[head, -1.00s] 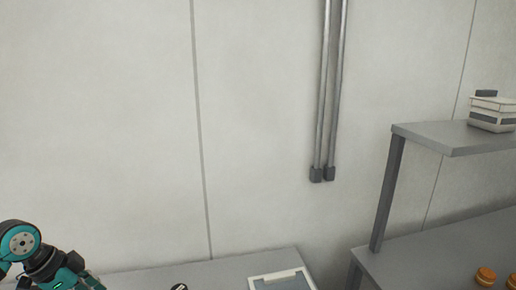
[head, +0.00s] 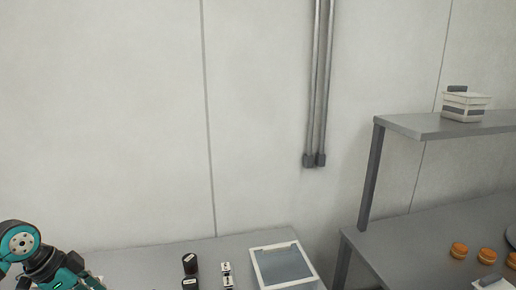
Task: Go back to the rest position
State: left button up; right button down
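My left arm, teal and black, shows at the lower left of the head view, in front of the wall and the table edge. Its gripper is below the frame or hidden, so its fingers cannot be seen. My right arm and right gripper are not in the head view.
A grey table (head: 150,262) runs along the bottom, with a white-framed tray (head: 256,268), black cylinders (head: 190,264) and small white blocks (head: 226,268). At right, a grey shelf (head: 410,124) holds white containers (head: 463,106) above a counter (head: 400,240) with several orange-brown round things (head: 459,250).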

pick_arm(q)
jog(key=s+d+f+n, duration=0.1)
jog(key=s+d+f, duration=0.5)
jog(key=d+f, duration=0.2)
jog(key=s+d+f, duration=0.5)
jog(key=d+f, duration=0.4)
jog(key=s+a+n+y, duration=0.2)
jog(key=s+n+y, duration=0.2)
jog(key=s+n, duration=0.65)
jog(key=s+f+m+b, duration=0.15)
jog(key=f+b, duration=0.25)
jog(key=f, duration=1.3)
jog(key=s+f+m+b, duration=0.1)
jog(key=s+f+b, duration=0.15)
jog(key=f, duration=1.35)
jog(key=s+a+f+b, duration=0.1)
jog(key=s+f+b, duration=0.2)
jog(key=s+f, duration=0.4)
jog(key=s+a+f+g+b, duration=0.1)
jog(key=s+f+b, duration=0.2)
jog(key=s+f, duration=0.5)
notch_tip(320, 180, down, 7)
jog(key=shift+f, duration=0.1)
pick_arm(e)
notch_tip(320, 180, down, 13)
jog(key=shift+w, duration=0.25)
